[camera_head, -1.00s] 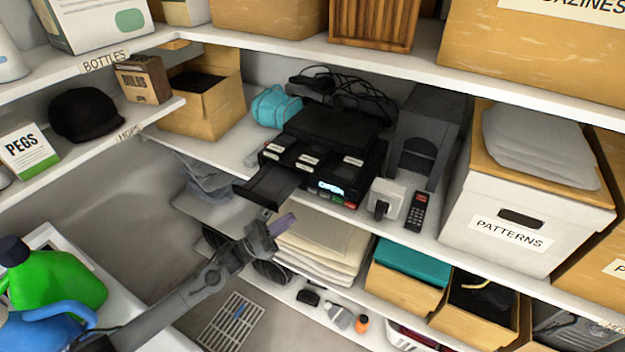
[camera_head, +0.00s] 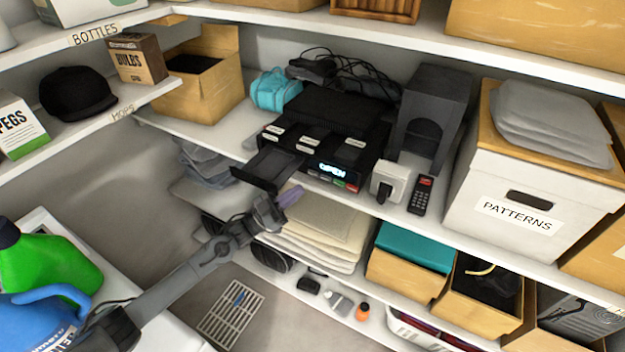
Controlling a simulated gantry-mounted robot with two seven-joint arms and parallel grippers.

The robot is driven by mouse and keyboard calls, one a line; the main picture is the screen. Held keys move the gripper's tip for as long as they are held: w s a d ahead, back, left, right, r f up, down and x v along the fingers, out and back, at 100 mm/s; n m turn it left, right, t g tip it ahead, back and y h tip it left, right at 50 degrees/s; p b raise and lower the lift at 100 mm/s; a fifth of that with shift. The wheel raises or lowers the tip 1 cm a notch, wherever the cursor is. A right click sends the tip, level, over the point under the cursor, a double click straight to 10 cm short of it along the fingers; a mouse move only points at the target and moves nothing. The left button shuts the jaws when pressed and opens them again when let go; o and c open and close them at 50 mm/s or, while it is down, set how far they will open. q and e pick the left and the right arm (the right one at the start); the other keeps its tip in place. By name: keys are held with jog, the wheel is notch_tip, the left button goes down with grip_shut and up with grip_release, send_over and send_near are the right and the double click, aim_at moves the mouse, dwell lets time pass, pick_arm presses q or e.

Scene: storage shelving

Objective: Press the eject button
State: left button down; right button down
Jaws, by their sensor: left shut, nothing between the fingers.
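A black disc player (camera_head: 330,137) stands on the middle shelf, with its disc tray (camera_head: 268,168) slid out at the left. Its lit display (camera_head: 332,171) seems to read "OPEN". Small coloured buttons (camera_head: 338,183), green and red among them, sit in a row under the display; I cannot read which is the eject button. My left gripper (camera_head: 290,196) is shut and empty, in front of and below the player, near the tray's front end and apart from the buttons as far as I can tell. My right gripper is not in view.
A white patterns box (camera_head: 528,190) stands farther right. Folded cloths (camera_head: 318,233) lie on the shelf below. Open air lies in front of the shelves.

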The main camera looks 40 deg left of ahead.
aim_at(303, 183)
pick_arm(q)
jog(key=w+b, duration=0.2)
jog(key=w, duration=0.1)
jog(key=w+b, duration=0.1)
jog(key=shift+w+a, duration=0.15)
jog(key=shift+a, duration=0.15)
dwell(1.0)
dwell(0.7)
jog(key=shift+w+b, duration=0.3)
jog(key=shift+b, duration=0.2)
jog(key=shift+w, duration=0.1)
